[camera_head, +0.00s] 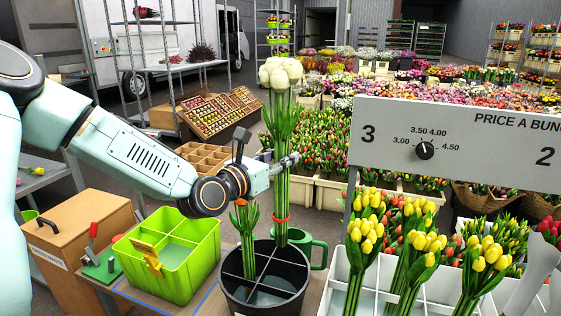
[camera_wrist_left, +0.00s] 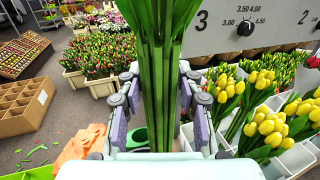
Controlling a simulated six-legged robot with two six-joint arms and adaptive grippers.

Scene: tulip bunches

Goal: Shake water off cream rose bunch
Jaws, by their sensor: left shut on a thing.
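The cream rose bunch (camera_head: 280,75) stands upright in the head view, pale heads on top and long green stems with a red band low down. My left gripper (camera_head: 285,164) is shut on its stems. The bunch is above the black divided bucket (camera_head: 233,294), and its stem ends are near or just inside the rim; I cannot tell whether they touch anything. In the left wrist view the green stems (camera_wrist_left: 156,95) run between the pads of my left gripper (camera_wrist_left: 155,105); the heads are out of that view. My right gripper is not in view.
Another bunch (camera_head: 246,235) stands in the black bucket. A green watering can (camera_head: 318,251) is behind it, a lime-green crate (camera_head: 200,265) to the left. White bins with yellow tulips (camera_head: 415,243) and a price sign (camera_head: 460,140) stand close on the right.

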